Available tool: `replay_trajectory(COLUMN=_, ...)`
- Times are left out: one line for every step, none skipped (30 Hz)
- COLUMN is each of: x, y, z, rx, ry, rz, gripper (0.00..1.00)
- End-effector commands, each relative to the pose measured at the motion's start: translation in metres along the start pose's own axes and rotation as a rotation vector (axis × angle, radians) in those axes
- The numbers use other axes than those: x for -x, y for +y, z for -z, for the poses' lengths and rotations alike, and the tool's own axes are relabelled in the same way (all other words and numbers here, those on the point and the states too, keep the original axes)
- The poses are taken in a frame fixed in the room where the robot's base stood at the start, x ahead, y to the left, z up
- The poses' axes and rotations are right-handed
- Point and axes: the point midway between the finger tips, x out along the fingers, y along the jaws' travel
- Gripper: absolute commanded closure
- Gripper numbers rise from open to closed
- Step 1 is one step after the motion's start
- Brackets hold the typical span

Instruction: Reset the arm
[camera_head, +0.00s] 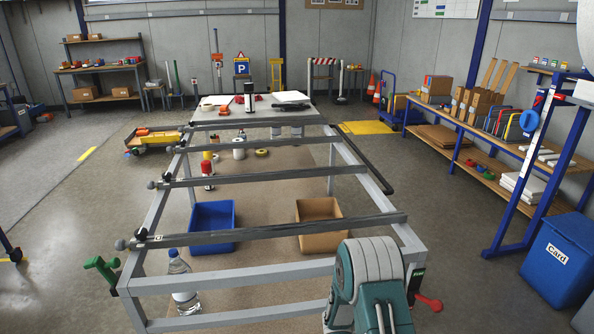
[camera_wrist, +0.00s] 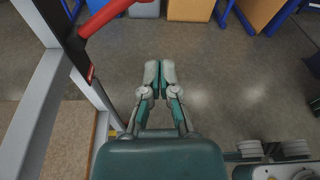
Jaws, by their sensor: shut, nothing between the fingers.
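My gripper (camera_wrist: 158,88) shows in the wrist view with its two grey and teal fingers together. It is shut and empty, pointing over bare floor beside a grey metal frame. In the head view, part of my teal and grey arm (camera_head: 374,275) is at the bottom right, in front of the frame's near right corner. The gripper fingers cannot be made out in the head view.
The grey frame table (camera_head: 240,272) with dark crossbars fills the middle. A red handle (camera_head: 430,302) juts from its right corner and shows large in the wrist view (camera_wrist: 104,17). A blue bin (camera_head: 560,262) stands at the right. Floor between them is clear.

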Motion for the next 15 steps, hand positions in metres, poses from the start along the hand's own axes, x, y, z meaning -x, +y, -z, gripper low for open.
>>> replay_trajectory(x=0.004, y=-0.003, z=-0.017, rx=-0.049, ry=0.021, rz=0.020, gripper=1.00)
replay_trajectory(x=0.007, y=-0.006, z=-0.026, rx=-0.080, ry=0.037, rz=0.035, gripper=1.00)
replay_trajectory(x=0.011, y=-0.011, z=-0.038, rx=-0.123, ry=0.061, rz=0.057, gripper=1.00)
replay_trajectory(x=0.015, y=-0.015, z=-0.047, rx=-0.155, ry=0.080, rz=0.073, gripper=1.00)
replay_trajectory(x=0.019, y=-0.019, z=-0.055, rx=-0.187, ry=0.098, rz=0.090, gripper=1.00)
replay_trajectory(x=0.023, y=-0.025, z=-0.066, rx=-0.231, ry=0.123, rz=0.110, gripper=1.00)
replay_trajectory(x=0.026, y=-0.029, z=-0.074, rx=-0.263, ry=0.143, rz=0.126, gripper=1.00)
replay_trajectory(x=0.030, y=-0.034, z=-0.081, rx=-0.295, ry=0.163, rz=0.141, gripper=1.00)
replay_trajectory(x=0.034, y=-0.040, z=-0.091, rx=-0.338, ry=0.189, rz=0.161, gripper=1.00)
replay_trajectory(x=0.038, y=-0.045, z=-0.098, rx=-0.371, ry=0.211, rz=0.176, gripper=1.00)
replay_trajectory(x=0.042, y=-0.049, z=-0.104, rx=-0.404, ry=0.232, rz=0.190, gripper=1.00)
replay_trajectory(x=0.047, y=-0.056, z=-0.113, rx=-0.446, ry=0.259, rz=0.209, gripper=1.00)
replay_trajectory(x=0.051, y=-0.061, z=-0.119, rx=-0.479, ry=0.281, rz=0.223, gripper=1.00)
replay_trajectory(x=0.054, y=-0.066, z=-0.125, rx=-0.512, ry=0.303, rz=0.236, gripper=1.00)
replay_trajectory(x=0.060, y=-0.073, z=-0.133, rx=-0.555, ry=0.332, rz=0.255, gripper=1.00)
